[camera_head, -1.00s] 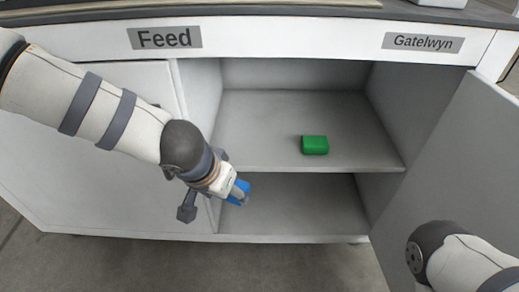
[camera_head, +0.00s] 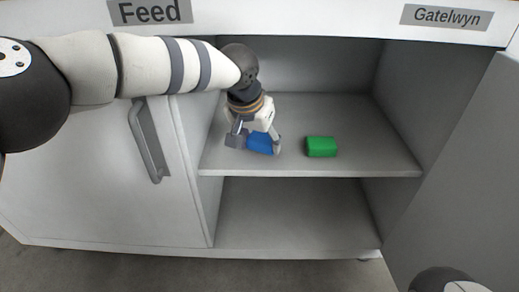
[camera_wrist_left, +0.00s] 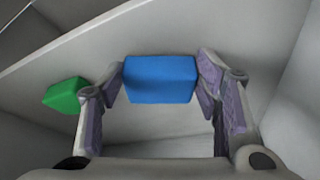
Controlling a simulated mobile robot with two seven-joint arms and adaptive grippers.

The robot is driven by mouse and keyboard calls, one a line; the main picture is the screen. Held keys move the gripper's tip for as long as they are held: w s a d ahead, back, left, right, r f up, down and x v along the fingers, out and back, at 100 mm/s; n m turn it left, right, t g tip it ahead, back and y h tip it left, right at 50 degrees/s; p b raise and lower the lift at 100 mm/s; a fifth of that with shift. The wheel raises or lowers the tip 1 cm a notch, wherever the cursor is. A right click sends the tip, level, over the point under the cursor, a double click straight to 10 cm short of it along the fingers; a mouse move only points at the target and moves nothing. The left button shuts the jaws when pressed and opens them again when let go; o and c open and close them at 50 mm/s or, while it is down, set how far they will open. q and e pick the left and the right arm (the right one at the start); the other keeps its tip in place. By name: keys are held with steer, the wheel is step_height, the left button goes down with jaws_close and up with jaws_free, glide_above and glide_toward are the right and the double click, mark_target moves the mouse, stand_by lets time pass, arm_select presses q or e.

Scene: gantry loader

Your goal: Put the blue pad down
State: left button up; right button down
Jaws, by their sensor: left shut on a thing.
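The blue pad (camera_head: 260,144) is a small block between the fingers of my left gripper (camera_head: 257,141), over the upper shelf of the open cabinet, near its front left. In the left wrist view the blue pad (camera_wrist_left: 160,79) sits between the two fingertips of the left gripper (camera_wrist_left: 160,84), which is shut on it. I cannot tell whether the pad touches the shelf. My right gripper is out of view; only a bit of my right arm shows at the lower right.
A green block (camera_head: 321,147) lies on the upper shelf (camera_head: 370,145), right of the blue pad with a small gap. The lower shelf (camera_head: 300,220) is empty. The open door (camera_head: 465,175) stands at the right. The upper shelf's right part is clear.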

arm_select(q)
steer(key=shift+w+f, duration=0.25)
steer(key=shift+f, duration=0.3)
steer(key=shift+f, duration=0.25)
steer(key=o, duration=1.1)
steer(key=shift+o, duration=0.2)
steer(key=shift+r, duration=0.1)
